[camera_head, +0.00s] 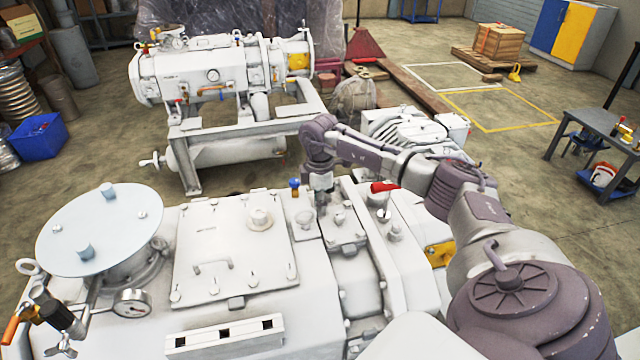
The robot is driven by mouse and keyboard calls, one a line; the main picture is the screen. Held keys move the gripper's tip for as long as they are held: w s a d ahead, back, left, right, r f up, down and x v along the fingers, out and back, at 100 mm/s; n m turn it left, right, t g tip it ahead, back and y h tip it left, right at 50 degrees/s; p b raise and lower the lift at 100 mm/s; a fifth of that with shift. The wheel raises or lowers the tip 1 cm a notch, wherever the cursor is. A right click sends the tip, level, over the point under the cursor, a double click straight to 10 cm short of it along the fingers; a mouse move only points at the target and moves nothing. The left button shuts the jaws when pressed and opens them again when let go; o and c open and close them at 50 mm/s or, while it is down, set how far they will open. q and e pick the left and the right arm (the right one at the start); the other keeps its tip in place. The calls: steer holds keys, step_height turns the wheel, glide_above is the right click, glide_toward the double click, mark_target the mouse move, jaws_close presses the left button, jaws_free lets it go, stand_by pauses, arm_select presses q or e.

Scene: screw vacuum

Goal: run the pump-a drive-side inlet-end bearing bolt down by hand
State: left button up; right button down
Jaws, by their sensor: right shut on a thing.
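The white pump (375,280) fills the lower middle of the head view, with bolted covers on its top. My right arm reaches in from the lower right, and its wrist bends down over the pump. My right gripper (322,202) points down at the bearing-end housing, just right of the large flat cover. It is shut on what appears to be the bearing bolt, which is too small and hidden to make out. Other bolt heads (338,218) show close beside the gripper. My left gripper is not in view.
A blue-handled valve (295,187) and a red lever (383,187) stand close to the gripper. A second pump (210,75) stands on a frame behind.

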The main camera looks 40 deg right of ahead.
steer(key=shift+w+d+r, duration=0.1)
steer(key=shift+w+r, duration=0.05)
steer(key=shift+r, duration=0.1)
steer(key=c, duration=1.3)
jaws_free()
steer(key=shift+o, duration=1.3)
steer(key=shift+f, duration=0.1)
step_height(320, 180, up, 12)
